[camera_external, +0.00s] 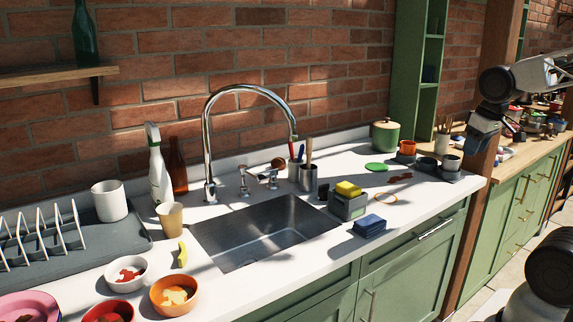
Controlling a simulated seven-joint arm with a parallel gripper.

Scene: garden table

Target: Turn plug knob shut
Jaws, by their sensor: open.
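A steel sink (265,232) is set in the white counter, with a tall curved chrome tap (207,140) behind it. Small chrome fittings stand at its back edge: an upright one (244,181) and one with a side lever (269,179). A round brown knob-like thing (278,163) shows just behind the lever. I cannot tell which of these is the plug knob, or its setting. My gripper (481,142) is open, raised at the upper right, well away from the sink. Its fingers are small and dark here, and nothing shows between them.
A spray bottle (158,170) and tan cup (170,218) stand left. A wooden post (485,165) rises near my gripper.

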